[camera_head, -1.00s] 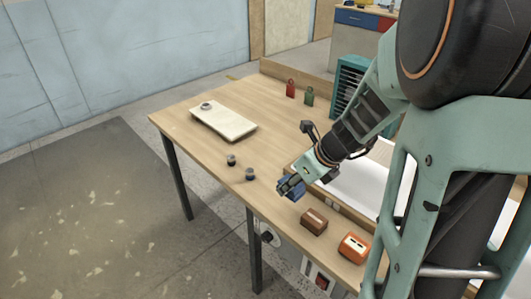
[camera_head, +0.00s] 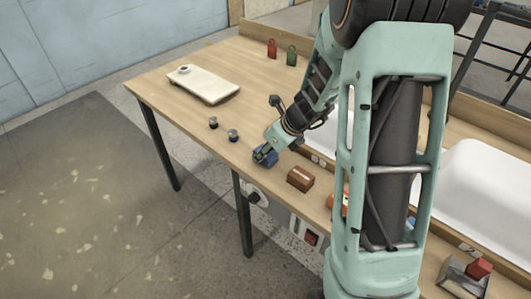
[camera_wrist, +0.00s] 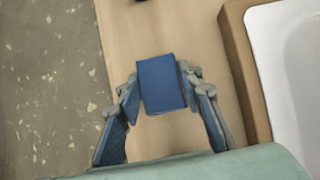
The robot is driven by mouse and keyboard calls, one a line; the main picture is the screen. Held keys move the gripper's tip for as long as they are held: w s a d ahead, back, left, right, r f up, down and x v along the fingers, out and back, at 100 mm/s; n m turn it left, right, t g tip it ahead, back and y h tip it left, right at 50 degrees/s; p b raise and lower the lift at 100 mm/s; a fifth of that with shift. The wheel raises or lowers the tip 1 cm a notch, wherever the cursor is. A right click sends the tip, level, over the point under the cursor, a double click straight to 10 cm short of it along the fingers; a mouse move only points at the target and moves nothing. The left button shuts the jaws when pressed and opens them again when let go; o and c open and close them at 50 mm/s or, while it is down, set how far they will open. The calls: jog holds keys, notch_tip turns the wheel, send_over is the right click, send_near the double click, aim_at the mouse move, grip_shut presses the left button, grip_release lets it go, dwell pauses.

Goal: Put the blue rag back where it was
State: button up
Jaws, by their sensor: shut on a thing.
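The blue rag (camera_wrist: 161,84) is a small blue rectangular block in the wrist view, lying between the two fingers of my gripper (camera_wrist: 161,92). My gripper is shut on it. In the head view my gripper (camera_head: 265,156) points down close over the front edge strip of the wooden table (camera_head: 150,95), and the rag is mostly hidden by the fingers. I cannot tell whether the rag touches the table.
A brown block (camera_head: 300,178) lies right of my gripper, with an orange item (camera_head: 337,203) partly hidden beyond. Two small cylinders (camera_head: 233,135) stand to the left. A white board (camera_head: 205,85), red (camera_head: 272,49) and green (camera_head: 291,57) lock-shaped items, and a white tub (camera_head: 485,185) are farther off.

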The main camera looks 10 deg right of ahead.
jog(key=shift+f, duration=0.2)
jog(key=o, duration=1.1)
jog(key=shift+r, duration=0.1)
jog(key=p+v, duration=0.3)
jog(key=v, duration=0.9)
jog(key=shift+r+p, duration=0.15)
jog(key=shift+p, duration=0.15)
